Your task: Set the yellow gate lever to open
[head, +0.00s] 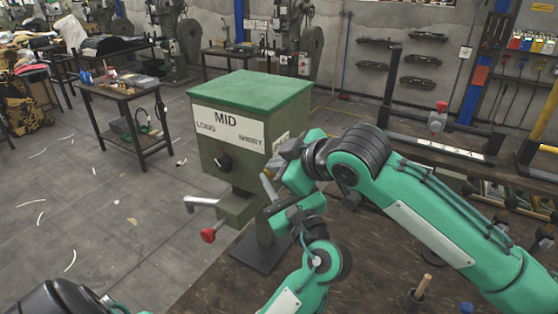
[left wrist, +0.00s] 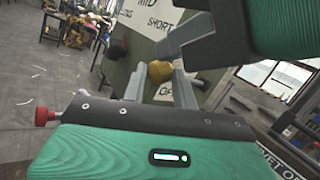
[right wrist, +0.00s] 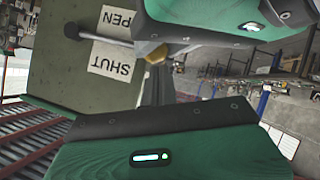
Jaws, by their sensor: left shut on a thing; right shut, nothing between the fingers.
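The green press box (head: 235,165) stands on the workbench with MID, LONG and SHORT on its front. The yellow lever knob (head: 270,172) is at its right side, partly hidden by my grippers. My left gripper (head: 268,188) is shut on the knob, which shows between its fingers in the left wrist view (left wrist: 160,71). My right gripper (head: 278,164) is shut and empty, close beside the knob. In the right wrist view the lever's rod (right wrist: 103,38) lies between the partly hidden OPEN label (right wrist: 119,19) and the SHUT label (right wrist: 112,60).
A black selector knob (head: 222,161), a grey crank handle (head: 201,202) and a red knob (head: 208,235) are on the press front. A frame with a red-topped part (head: 438,117) stands right. A cup with a wooden handle (head: 421,287) stands on the bench near my right arm.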

